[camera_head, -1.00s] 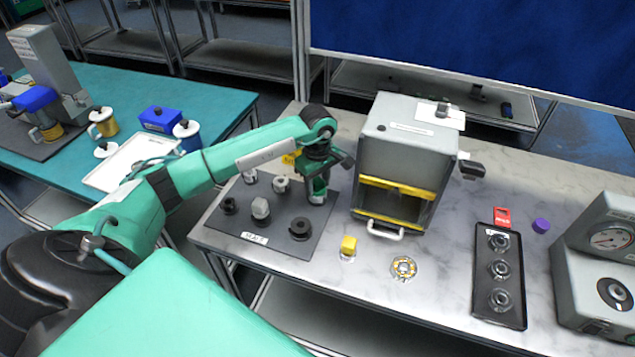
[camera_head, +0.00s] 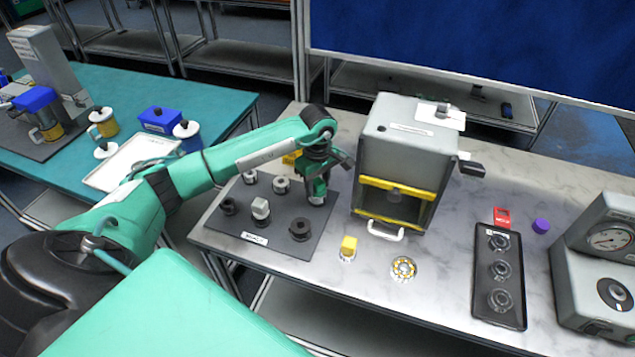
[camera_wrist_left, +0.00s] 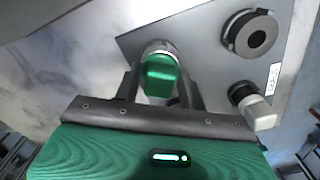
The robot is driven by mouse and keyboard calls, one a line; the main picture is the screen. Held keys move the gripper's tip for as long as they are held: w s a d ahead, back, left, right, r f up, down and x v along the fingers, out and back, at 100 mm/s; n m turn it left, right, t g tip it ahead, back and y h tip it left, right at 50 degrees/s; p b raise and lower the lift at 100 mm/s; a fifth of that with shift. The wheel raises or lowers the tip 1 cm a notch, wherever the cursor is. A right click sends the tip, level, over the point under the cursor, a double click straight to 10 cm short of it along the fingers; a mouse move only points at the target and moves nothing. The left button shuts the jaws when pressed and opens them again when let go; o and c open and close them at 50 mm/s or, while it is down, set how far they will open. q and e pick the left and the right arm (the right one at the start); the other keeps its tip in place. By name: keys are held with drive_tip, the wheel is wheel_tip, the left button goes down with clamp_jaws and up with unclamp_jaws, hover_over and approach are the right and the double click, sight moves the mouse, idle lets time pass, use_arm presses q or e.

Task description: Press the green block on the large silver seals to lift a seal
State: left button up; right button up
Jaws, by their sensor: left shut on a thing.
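My left gripper (camera_head: 318,184) is over the right back part of the dark grey mat (camera_head: 268,228). It is shut on a green block (camera_wrist_left: 161,76), which points down between the fingers. A silver ring-shaped piece (camera_wrist_left: 159,48) shows at the block's far end in the left wrist view; it looks like a large silver seal touching the block, but the contact is partly hidden. Other silver pieces on the mat are one at the back left (camera_head: 249,177), one at the back middle (camera_head: 281,185) and one with a pale block-like top (camera_head: 261,208). My right gripper is not in view.
Black rings lie on the mat, one at front (camera_head: 301,229) and one at left (camera_head: 229,206). A grey cabinet with yellow bars (camera_head: 405,140) stands close right of the gripper. A yellow block (camera_head: 349,245) and a ball-bearing ring (camera_head: 404,268) are in front. A black tray (camera_head: 499,290) lies right.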

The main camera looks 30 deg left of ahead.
use_arm(q)
drive_tip(key=shift+r+p, duration=0.4)
drive_tip(key=shift+r, duration=0.55)
drive_tip(key=shift+r+p, duration=0.85)
drive_tip(key=shift+r, duration=1.65)
